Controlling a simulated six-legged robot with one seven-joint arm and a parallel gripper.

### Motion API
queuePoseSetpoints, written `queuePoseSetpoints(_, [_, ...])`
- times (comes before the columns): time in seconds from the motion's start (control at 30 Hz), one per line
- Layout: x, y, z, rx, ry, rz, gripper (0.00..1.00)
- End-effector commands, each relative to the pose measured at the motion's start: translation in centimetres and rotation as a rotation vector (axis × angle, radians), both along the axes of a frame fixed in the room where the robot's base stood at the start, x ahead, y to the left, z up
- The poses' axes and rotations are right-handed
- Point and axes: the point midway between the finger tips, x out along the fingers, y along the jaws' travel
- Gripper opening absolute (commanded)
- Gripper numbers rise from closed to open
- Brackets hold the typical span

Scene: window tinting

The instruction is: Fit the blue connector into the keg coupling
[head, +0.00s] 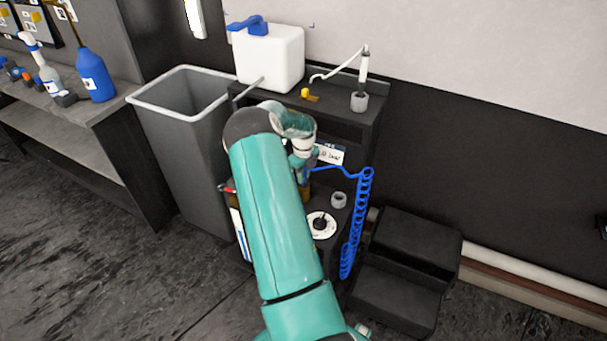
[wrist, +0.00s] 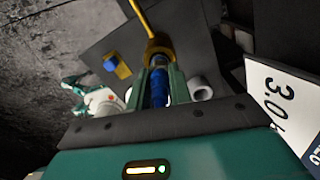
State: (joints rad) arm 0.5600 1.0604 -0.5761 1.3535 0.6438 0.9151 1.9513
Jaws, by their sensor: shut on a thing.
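In the wrist view my gripper (wrist: 159,88) is shut on the blue connector (wrist: 158,88), which lies between its two green fingers. A brass-yellow ringed fitting (wrist: 158,48), which looks like the keg coupling, is straight beyond the connector's far end. I cannot tell whether the connector touches it or sits in it. In the head view my arm hides the fingertips and the connector. A small part of a brownish-gold piece (head: 305,192) shows beside my arm above the lower shelf.
A black shelf unit (head: 370,117) carries a white jug (head: 270,60) and a grey ring holder (head: 359,102). A coiled blue hose (head: 355,225) hangs at its right. A grey bin (head: 185,125) stands left and black steps (head: 410,245) right. A white label (wrist: 285,105) is near my gripper's right.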

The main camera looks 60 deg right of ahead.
Motion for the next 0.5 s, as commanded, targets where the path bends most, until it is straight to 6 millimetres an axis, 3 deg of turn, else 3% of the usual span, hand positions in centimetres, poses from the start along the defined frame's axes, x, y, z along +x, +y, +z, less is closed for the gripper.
queuePoseSetpoints(0.07, [-0.01,0.0,-0.26,0.0,0.0,0.0,0.0])
queuePoseSetpoints(0.1, [-0.01,0.0,-0.26,0.0,0.0,0.0,0.27])
queuePoseSetpoints(0.2, [-0.02,0.01,-0.24,0.0,0.0,0.0,0.43])
queuePoseSetpoints(0.5, [0.0,0.0,-0.05,0.0,0.0,0.0,0.43])
